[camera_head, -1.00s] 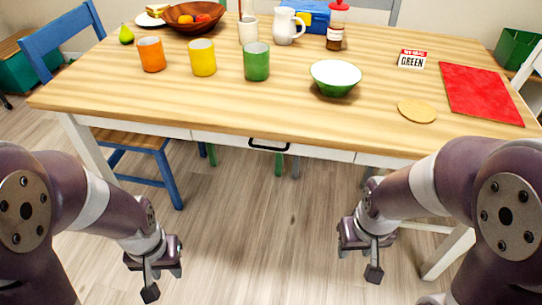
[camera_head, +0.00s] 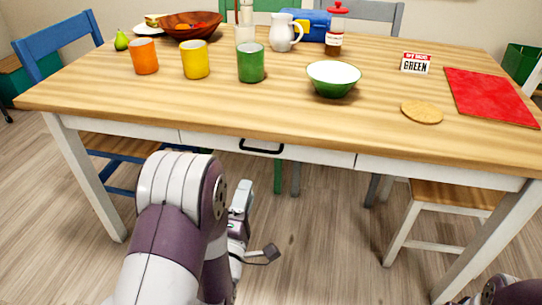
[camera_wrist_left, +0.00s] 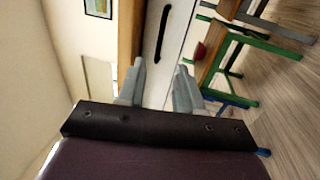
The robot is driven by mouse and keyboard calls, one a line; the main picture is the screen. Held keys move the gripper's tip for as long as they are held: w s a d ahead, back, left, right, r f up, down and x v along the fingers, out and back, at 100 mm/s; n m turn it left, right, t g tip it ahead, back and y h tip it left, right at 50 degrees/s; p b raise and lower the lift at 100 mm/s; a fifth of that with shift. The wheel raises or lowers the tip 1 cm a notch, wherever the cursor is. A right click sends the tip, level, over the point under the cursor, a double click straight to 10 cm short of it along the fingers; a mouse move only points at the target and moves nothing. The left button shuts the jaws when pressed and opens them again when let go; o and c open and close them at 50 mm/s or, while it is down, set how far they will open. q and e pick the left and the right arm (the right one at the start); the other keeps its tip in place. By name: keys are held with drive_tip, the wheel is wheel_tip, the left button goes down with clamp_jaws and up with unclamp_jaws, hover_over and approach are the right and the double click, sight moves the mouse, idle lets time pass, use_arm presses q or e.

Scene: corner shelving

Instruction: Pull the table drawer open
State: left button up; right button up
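The table drawer (camera_head: 220,141) is a white front panel under the wooden top, with a black bar handle (camera_head: 262,147). It looks shut, flush with the apron. My left gripper (camera_head: 264,254) is in front of and below the drawer in the head view, partly hidden by my forearm. In the left wrist view the two grey fingers (camera_wrist_left: 160,85) are spread apart with nothing between them. The black handle (camera_wrist_left: 154,42) lies beyond the fingertips there, on the white drawer front (camera_wrist_left: 176,35), not touched. My right gripper is out of view; only part of my right arm shows at the bottom right.
On the table (camera_head: 285,118) stand orange (camera_head: 144,57), yellow (camera_head: 196,61) and green (camera_head: 250,64) cups, a green bowl (camera_head: 333,80) and a red mat (camera_head: 490,96). A blue chair (camera_head: 60,48) is at the left, a white chair (camera_head: 440,197) at the right. The floor in front is free.

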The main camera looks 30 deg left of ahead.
use_arm(q)
drive_tip(key=x, duration=1.1)
drive_tip(key=shift+w+p, duration=0.3)
drive_tip(key=shift+r, duration=0.1)
clamp_jaws()
idle(0.6)
